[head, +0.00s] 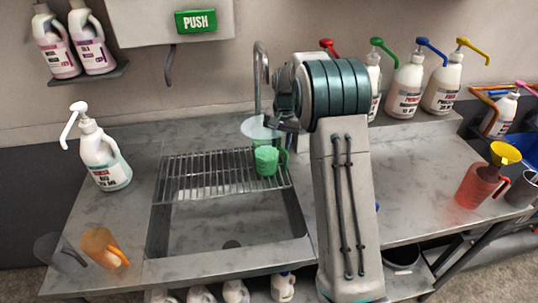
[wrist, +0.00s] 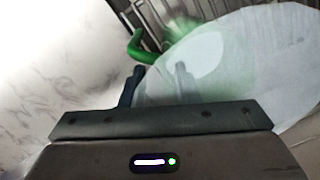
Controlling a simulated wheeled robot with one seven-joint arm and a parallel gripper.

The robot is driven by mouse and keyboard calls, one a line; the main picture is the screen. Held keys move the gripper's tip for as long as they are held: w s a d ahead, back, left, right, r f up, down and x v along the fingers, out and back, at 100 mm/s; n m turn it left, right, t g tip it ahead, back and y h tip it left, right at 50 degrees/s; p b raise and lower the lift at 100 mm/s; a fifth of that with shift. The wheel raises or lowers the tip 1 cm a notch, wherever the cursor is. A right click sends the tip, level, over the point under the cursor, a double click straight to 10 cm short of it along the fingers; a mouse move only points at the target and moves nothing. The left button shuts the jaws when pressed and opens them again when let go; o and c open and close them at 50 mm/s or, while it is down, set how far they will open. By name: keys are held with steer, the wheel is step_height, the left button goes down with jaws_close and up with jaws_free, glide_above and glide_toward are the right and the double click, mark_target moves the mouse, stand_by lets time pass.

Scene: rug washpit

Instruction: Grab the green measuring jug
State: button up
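The green measuring jug (head: 266,161) stands on the wire rack over the sink, its handle toward the right in the head view. In the wrist view its green handle (wrist: 139,46) lies just beyond my left fingertip, and its body is blurred behind a pale see-through round piece (wrist: 245,65). That piece, perhaps a funnel, shows above the jug in the head view (head: 258,128). My gripper (wrist: 159,72) is open, its fingers apart, one seen through the pale piece. I cannot tell whether anything touches. In the head view my gripper (head: 281,125) is just above and behind the jug.
A wire rack (head: 200,178) spans the sink (head: 230,225), and a tap (head: 259,75) rises behind. A white pump bottle (head: 103,160) and an orange jug (head: 102,247) stand left. A red jug (head: 478,186) with a yellow funnel (head: 505,153) stands right. Several pump bottles line the back.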

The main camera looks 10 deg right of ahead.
mark_target(278, 152)
steer(key=shift+w+a+f+p, duration=0.15)
steer(key=shift+f+p, duration=0.4)
steer(key=shift+f, duration=0.8)
steer(key=shift+w+a+f+p, duration=0.15)
steer(key=shift+f+p, duration=0.4)
steer(key=shift+f, duration=0.75)
steer(key=shift+r, duration=0.1)
jaws_close()
